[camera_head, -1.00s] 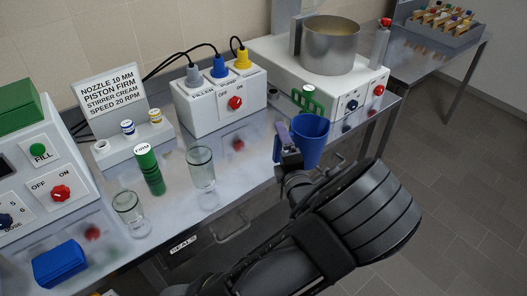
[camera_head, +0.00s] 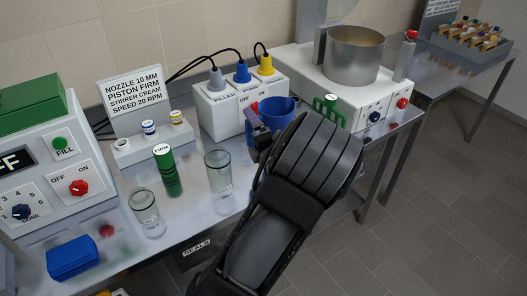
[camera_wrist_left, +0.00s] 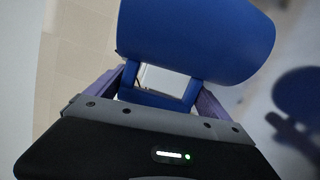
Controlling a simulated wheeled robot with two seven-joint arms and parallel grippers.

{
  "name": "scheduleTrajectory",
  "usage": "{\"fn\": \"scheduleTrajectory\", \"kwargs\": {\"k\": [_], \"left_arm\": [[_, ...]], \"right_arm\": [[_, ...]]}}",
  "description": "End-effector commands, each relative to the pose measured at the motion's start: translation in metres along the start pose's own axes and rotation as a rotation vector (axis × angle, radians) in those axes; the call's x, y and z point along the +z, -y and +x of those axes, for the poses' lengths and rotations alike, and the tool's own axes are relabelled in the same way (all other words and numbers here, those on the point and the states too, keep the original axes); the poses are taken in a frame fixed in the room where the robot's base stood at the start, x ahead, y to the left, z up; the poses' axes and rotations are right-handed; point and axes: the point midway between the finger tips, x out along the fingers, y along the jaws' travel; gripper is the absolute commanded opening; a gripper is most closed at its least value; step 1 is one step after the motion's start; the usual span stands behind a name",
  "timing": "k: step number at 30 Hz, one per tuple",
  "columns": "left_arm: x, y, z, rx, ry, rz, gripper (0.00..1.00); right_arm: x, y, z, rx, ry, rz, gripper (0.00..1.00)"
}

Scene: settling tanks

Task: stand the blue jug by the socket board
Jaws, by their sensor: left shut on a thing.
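The blue jug (camera_head: 277,112) is in my left gripper (camera_head: 258,138), just in front of the right end of the white socket board (camera_head: 218,124). The left wrist view shows the jug (camera_wrist_left: 200,38) with its handle (camera_wrist_left: 160,99) between the purple fingers of the gripper (camera_wrist_left: 156,88). A separate shadow beside it suggests the jug is off the bench, though its base is hidden by my arm. The jug looks roughly upright in the head view. It covers part of the board's red switch. My right gripper is in neither view.
Grey, blue and yellow plugs with black cables stand on the board. A mixer unit with a metal pot (camera_head: 354,55) and a green-striped piece (camera_head: 328,107) are to the right. A green cylinder (camera_head: 169,172) and two glass jars (camera_head: 219,172) stand left on the steel bench.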

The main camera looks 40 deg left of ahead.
Motion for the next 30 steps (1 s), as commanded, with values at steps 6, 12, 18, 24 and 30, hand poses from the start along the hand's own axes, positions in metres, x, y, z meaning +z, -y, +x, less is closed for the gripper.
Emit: {"fn": "scheduleTrajectory", "kwargs": {"k": [6,12,18,24,30], "left_arm": [[-0.005,0.031,0.002,0.002,0.001,0.002,0.22],[-0.005,0.031,0.002,0.002,0.001,-0.001,0.22],[-0.007,0.040,0.002,0.002,-0.001,0.001,0.22],[-0.011,0.066,0.004,0.002,0.000,0.002,0.22],[-0.011,0.069,0.004,0.002,0.001,-0.002,0.22]], "right_arm": [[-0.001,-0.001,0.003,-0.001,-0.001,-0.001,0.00],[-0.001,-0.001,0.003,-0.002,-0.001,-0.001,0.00],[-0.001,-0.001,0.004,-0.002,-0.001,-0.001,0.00],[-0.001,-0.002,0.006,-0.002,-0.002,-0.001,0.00],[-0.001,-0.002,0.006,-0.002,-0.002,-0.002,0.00]]}}
